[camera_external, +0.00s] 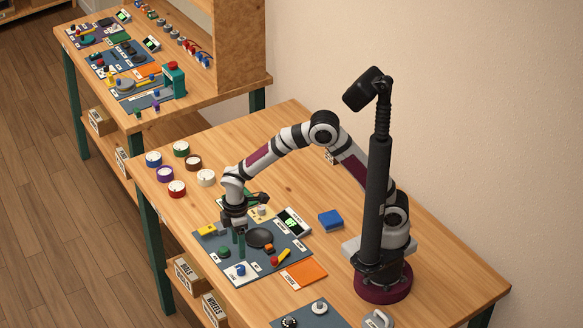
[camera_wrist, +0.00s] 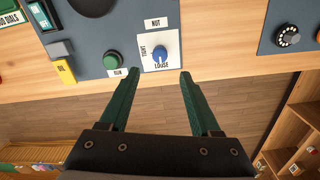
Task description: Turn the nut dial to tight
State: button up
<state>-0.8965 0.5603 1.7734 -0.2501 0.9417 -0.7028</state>
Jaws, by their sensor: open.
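The blue nut dial (camera_wrist: 160,54) sits on a white plate (camera_wrist: 150,35) on the dark grey board, below the NUT label in the wrist view. TIGHT is printed to its left and LOOSE below it. A pale mark on the knob seems to face LOOSE, but it is small. The dial also shows at the board's front corner in the external view (camera_external: 240,270). My gripper (camera_wrist: 155,80) is open and empty, its two green fingers apart, and the dial appears just beyond the gap between them. In the external view my gripper (camera_external: 239,243) is above the board, near the dial.
A green RUN button (camera_wrist: 113,60) and a yellow OIL piece (camera_wrist: 66,71) lie left of the dial. A black round part (camera_external: 259,238) and a red-and-yellow lever (camera_external: 281,257) are on the same board. An orange mat (camera_external: 303,275) lies beside it.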

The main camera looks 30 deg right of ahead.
aim_at(240, 267)
notch_tip(240, 267, down, 8)
jog(key=shift+f, duration=0.2)
grip_shut()
